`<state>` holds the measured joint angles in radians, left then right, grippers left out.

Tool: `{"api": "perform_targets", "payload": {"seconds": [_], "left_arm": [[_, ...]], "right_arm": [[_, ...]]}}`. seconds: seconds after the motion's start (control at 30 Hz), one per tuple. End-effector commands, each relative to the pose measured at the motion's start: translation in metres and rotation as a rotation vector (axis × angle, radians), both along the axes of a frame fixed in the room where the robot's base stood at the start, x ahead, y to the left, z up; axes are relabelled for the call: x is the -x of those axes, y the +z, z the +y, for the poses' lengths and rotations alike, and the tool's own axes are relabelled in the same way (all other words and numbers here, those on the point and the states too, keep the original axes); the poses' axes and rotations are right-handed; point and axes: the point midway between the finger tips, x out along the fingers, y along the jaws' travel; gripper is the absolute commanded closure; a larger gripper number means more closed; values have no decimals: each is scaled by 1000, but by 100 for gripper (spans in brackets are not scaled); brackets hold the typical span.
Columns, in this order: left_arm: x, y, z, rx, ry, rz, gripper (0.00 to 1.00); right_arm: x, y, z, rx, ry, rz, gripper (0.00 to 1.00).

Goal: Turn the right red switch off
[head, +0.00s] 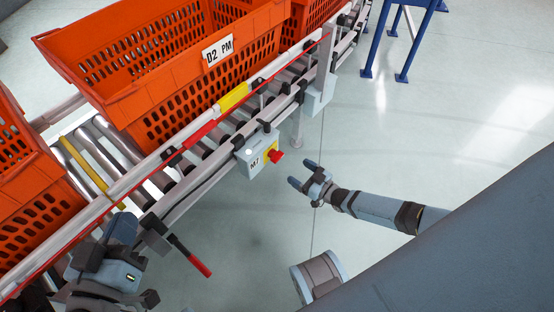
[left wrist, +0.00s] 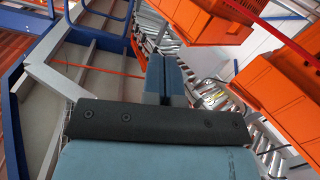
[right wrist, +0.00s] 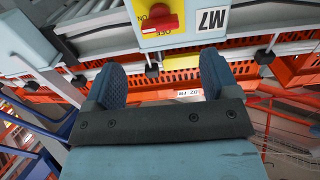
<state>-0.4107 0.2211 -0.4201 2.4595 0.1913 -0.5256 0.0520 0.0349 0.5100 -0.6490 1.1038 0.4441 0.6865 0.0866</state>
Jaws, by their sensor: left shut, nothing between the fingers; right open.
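The red switch (head: 276,156) is a red knob on a yellow plate on the side of a grey box marked M7 (head: 254,160), fixed to the conveyor's near rail. In the right wrist view the red switch (right wrist: 160,18) shows at the top, above the fingers. My right gripper (head: 300,172) is open and empty, just right of and below the switch, apart from it. It also shows in the right wrist view (right wrist: 160,85). My left gripper (left wrist: 166,78) is shut and empty. In the head view the left arm is at the bottom left, near the conveyor.
Orange totes (head: 150,90) stand on the roller conveyor (head: 95,145). A lever with a red handle (head: 192,260) sticks out from the near rail, beside my left arm. A blue stand (head: 402,50) is at the top right.

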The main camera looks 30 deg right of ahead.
Motion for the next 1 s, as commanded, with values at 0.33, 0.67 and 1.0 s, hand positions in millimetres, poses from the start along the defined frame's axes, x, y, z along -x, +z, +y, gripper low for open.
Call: {"api": "perform_targets", "payload": {"seconds": [0.33,0.67,1.0], "left_arm": [[-12,-9,7,-82,-2,-107,100],[-16,-6,10,-120,1,-168,100],[-16,-5,10,-123,-1,-171,100]], "right_arm": [[-68,-3,28,-1,0,-3,19],[-92,-1,40,-1,0,0,19],[-92,0,40,-1,0,1,40]]}}
